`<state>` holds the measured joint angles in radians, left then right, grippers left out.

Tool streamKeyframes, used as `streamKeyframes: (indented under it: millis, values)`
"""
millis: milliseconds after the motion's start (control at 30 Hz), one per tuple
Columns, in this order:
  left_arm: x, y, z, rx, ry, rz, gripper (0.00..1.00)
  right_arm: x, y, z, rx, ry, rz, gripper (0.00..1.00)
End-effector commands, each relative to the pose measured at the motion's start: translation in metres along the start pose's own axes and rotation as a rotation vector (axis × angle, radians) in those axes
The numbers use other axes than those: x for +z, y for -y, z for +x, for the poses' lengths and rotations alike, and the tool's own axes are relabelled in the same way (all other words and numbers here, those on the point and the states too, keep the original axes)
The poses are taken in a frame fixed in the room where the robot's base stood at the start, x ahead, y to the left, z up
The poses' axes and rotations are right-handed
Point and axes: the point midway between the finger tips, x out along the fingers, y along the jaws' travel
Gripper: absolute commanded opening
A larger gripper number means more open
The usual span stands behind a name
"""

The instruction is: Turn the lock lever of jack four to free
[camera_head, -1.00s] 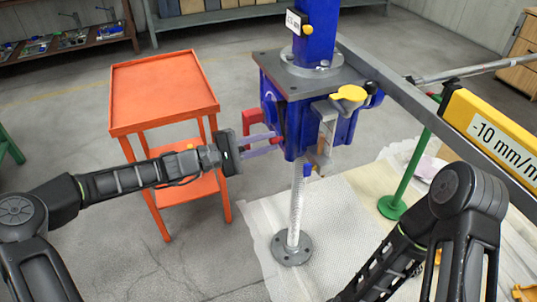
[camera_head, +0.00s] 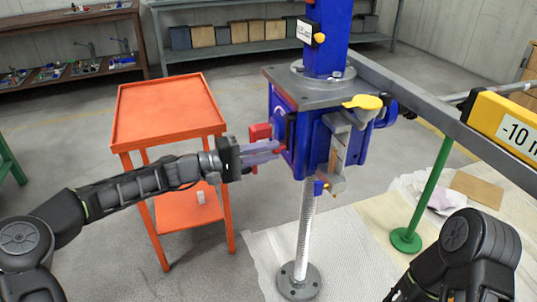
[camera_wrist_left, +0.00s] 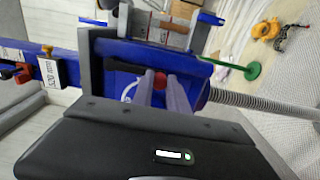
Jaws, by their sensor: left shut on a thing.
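A blue screw jack (camera_head: 318,135) with a grey top plate hangs on a grey beam, its threaded screw (camera_head: 303,235) running down to a round foot. A red lever (camera_head: 260,132) sticks out of the jack's left side. My left gripper (camera_head: 279,149) reaches in from the left and is shut on the red lever. In the left wrist view, the red lever end (camera_wrist_left: 160,80) shows between the two fingertips (camera_wrist_left: 162,84), in front of the blue housing. The fingers partly hide the lever. My right gripper is out of view; only part of its arm shows at lower right.
An orange cart (camera_head: 165,112) stands left, behind my left arm. A yellow handle (camera_head: 362,102) sits on the jack's right side. Shelves line the back wall.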

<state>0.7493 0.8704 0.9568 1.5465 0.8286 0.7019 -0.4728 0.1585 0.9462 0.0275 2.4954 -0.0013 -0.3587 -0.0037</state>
Motion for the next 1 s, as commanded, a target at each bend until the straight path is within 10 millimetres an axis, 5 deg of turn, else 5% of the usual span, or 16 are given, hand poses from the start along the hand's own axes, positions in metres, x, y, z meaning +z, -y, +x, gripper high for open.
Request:
streamKeyframes:
  millis: [200, 233, 467, 767, 1000]
  values:
    - [-0.002, 0.0, -0.001, -0.001, -0.006, 0.001, 0.0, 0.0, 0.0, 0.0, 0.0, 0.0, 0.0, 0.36]
    - [-0.002, 0.0, -0.001, -0.001, -0.006, 0.001, 0.21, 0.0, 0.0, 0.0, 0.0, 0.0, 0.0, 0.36]
    - [-0.001, 0.0, -0.001, 0.0, -0.004, 0.0, 0.4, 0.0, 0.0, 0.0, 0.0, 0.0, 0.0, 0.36]
    - [-0.001, 0.0, -0.002, 0.0, -0.003, -0.001, 0.41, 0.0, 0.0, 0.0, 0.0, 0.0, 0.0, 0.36]
    - [-0.002, 0.0, -0.026, -0.001, -0.005, -0.001, 0.41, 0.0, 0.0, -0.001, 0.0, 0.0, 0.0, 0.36]
